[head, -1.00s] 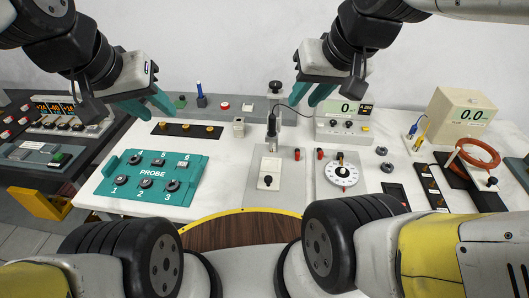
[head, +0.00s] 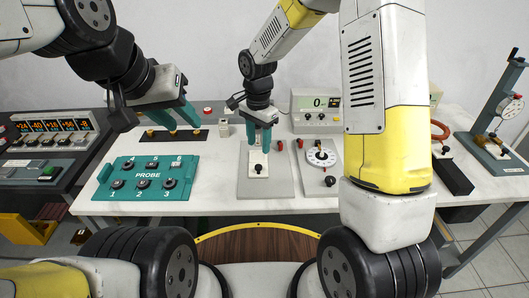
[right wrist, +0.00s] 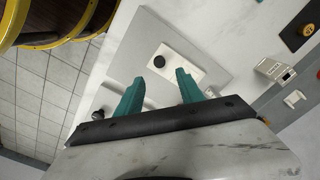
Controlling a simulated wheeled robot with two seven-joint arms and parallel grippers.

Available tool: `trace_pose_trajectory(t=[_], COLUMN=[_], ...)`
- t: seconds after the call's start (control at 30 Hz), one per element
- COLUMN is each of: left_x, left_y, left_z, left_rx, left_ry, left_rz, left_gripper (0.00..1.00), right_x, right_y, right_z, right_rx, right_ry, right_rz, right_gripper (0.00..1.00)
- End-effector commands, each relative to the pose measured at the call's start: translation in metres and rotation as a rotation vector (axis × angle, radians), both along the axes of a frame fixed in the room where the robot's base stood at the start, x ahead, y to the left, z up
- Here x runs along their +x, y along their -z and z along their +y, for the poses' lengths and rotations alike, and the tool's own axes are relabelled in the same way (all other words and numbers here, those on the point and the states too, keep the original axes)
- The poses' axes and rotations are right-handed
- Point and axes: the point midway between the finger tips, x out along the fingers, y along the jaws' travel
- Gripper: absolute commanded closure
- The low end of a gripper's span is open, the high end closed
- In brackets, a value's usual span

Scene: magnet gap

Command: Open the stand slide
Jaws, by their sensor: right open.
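The stand slide is a small white plate (head: 254,171) with a black knob (head: 258,168) on a grey base plate (head: 283,182) in the head view. The knob also shows in the right wrist view (right wrist: 160,62). My right gripper (head: 260,148) hangs directly over the slide, fingers pointing down. In the right wrist view its two teal fingers (right wrist: 159,84) are apart and empty, with the knob beyond them. Contact with the slide cannot be told. My left gripper (head: 185,127) is open and empty above the table, behind the probe box.
A teal probe box (head: 122,180) sits left of the slide. A white dial (head: 321,157) and red posts stand close on its right, with a meter (head: 318,104) behind. My right arm hides part of the table's right side.

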Motion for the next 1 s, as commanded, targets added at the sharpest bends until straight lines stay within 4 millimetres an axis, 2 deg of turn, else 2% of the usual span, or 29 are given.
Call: trace_pose_trajectory(t=[0.27,0.6,0.77,1.0], left_x=[0.000,0.000,0.000,0.000], left_y=[0.000,0.000,0.000,0.000], left_z=[0.000,0.000,0.000,0.000], left_rx=[0.000,0.000,0.000,0.000], left_ry=[0.000,0.000,0.000,0.000], left_rz=[0.000,0.000,0.000,0.000], left_gripper=[0.64,0.64,0.64,0.64], right_x=[0.001,0.001,0.002,0.002], right_y=[0.030,0.080,0.088,0.089], right_z=[0.005,0.005,0.005,0.005], right_rx=[-0.006,-0.005,-0.005,-0.004], right_ry=[0.025,0.025,0.025,0.024], right_rz=[0.016,0.015,0.013,0.013], right_gripper=[0.55,0.55,0.55,0.55])
